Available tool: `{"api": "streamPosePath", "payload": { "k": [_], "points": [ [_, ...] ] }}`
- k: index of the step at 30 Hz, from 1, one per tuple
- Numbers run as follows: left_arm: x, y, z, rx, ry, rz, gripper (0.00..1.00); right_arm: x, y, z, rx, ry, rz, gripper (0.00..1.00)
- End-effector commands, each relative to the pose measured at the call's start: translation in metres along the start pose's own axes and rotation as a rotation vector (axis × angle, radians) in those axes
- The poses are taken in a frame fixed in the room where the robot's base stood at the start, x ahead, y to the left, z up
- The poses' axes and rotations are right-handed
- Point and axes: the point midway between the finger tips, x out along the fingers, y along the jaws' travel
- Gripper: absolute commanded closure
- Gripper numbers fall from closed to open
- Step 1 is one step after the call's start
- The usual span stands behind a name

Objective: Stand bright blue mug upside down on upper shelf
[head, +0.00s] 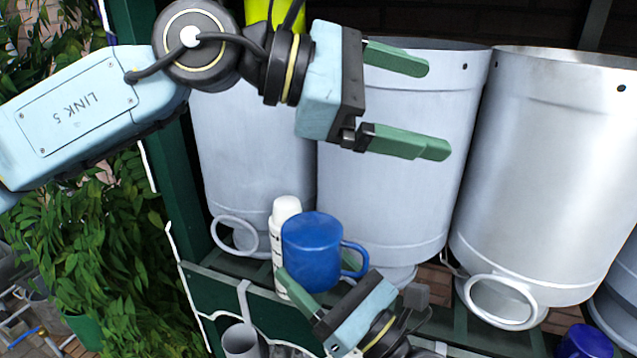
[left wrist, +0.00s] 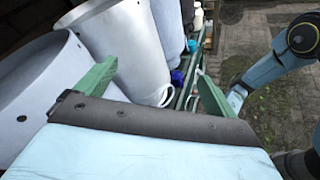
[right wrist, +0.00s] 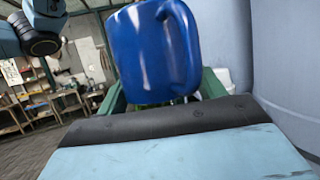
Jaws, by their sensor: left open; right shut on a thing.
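The bright blue mug (head: 312,255) is held by my right gripper (head: 335,290) at the front of the green slatted shelf, beside a white bottle (head: 285,208). Its handle points right in the head view. Its upper end looks plain blue; I cannot tell whether that is base or opening, nor whether it touches the shelf. In the right wrist view the mug (right wrist: 153,52) fills the space between the green fingers. My left gripper (head: 425,108) is open and empty, high in front of the churns; its spread fingers also show in the left wrist view (left wrist: 150,82).
Large grey metal churns (head: 400,150) stand in a row on the green shelf (head: 225,262), filling its back. A darker blue vessel (head: 587,342) is at the lower right. A green post (head: 172,180) and leafy plants (head: 110,260) border the left side.

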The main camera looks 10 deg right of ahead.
Motion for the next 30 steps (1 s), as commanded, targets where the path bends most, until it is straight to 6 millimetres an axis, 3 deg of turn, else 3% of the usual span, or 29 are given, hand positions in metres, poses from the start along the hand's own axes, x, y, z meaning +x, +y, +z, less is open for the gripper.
{"api": "streamPosePath", "payload": {
  "k": [3,7,15,22,30],
  "points": [
    [0.01,-0.03,-0.015,0.262,0.186,-0.156,0.06,0.0,0.0,0.0,0.0,-0.001,0.0,0.59],
    [0.008,-0.052,-0.038,0.538,0.387,-0.34,0.06,0.0,0.0,0.0,0.0,-0.001,0.0,0.59],
    [-0.028,-0.068,-0.076,0.997,0.774,-0.75,0.06,0.0,0.0,0.0,0.0,-0.001,0.0,0.59],
    [-0.058,-0.063,-0.083,1.164,0.963,-0.979,0.06,0.0,0.0,0.0,0.0,-0.001,0.0,0.59],
    [-0.062,-0.063,-0.099,1.188,1.0,-1.033,0.06,0.0,0.0,0.0,0.0,-0.001,0.0,0.59]
  ]
}}
